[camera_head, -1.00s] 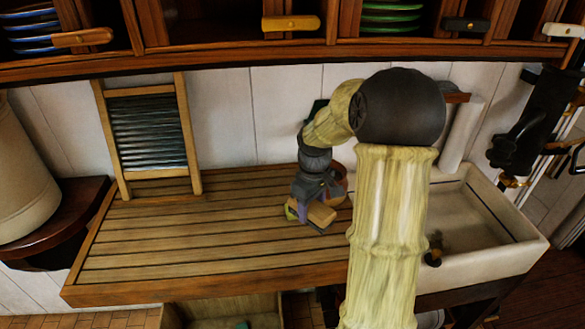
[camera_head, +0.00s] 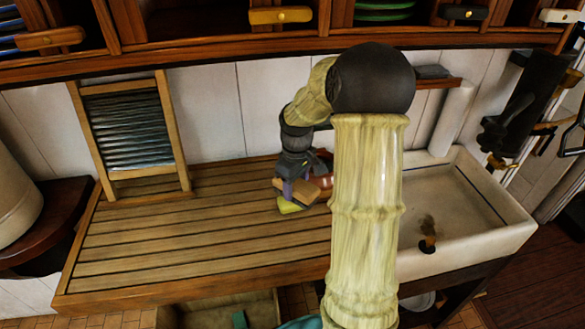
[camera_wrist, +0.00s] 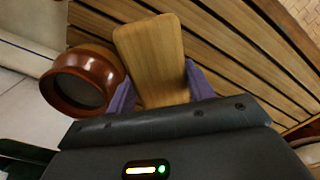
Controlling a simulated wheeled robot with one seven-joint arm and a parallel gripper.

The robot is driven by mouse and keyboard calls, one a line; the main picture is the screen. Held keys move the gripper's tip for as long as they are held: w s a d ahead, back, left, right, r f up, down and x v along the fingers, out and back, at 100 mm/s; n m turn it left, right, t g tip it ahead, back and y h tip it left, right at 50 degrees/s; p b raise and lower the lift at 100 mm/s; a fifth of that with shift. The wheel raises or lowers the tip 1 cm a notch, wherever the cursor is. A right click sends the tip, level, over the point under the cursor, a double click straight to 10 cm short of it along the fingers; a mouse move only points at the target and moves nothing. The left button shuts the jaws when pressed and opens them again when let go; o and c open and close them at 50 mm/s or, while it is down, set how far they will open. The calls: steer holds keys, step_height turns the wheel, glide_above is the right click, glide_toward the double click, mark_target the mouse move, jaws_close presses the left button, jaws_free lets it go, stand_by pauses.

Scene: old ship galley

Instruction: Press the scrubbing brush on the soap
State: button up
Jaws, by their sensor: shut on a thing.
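My gripper (camera_wrist: 150,92) is shut on the scrubbing brush, whose wooden back (camera_wrist: 152,55) sits between its purple fingers in the wrist view. The brush (camera_head: 304,191) also shows in the head view, over the slatted wooden drainboard (camera_head: 190,240). A yellow-green block, seemingly the soap (camera_head: 289,205), lies on the drainboard just in front of and below the brush. I cannot tell whether the brush touches it. In the wrist view the brush hides the soap, and its bristles are out of sight.
A brown round bowl (camera_wrist: 105,65) stands close beside the gripper. A washboard (camera_head: 128,130) leans on the wall at the back left. The white sink (camera_head: 480,215) is on the right. The left drainboard is clear. A shelf with drawers (camera_head: 280,15) runs above.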

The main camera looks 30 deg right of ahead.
steer(key=shift+n, duration=0.6)
steer(key=w+p, duration=0.1)
steer(key=p, duration=0.1)
steer(key=w+d+p, duration=0.1)
steer(key=p, duration=0.1)
steer(key=w+p, duration=0.2)
steer(key=shift+d+r, duration=0.15)
steer(key=shift+r, duration=0.2)
steer(key=shift+w+d+f+p, duration=0.1)
steer(key=shift+w+f+p, duration=0.25)
steer(key=shift+w+f, duration=0.1)
steer(key=shift+f, duration=0.15)
step_height(320, 180, down, 5)
steer(key=b, duration=0.4)
steer(key=shift+f+b, duration=0.2)
steer(key=shift+b, duration=0.1)
steer(key=shift+f, duration=0.2)
steer(key=shift+s+r, duration=0.1)
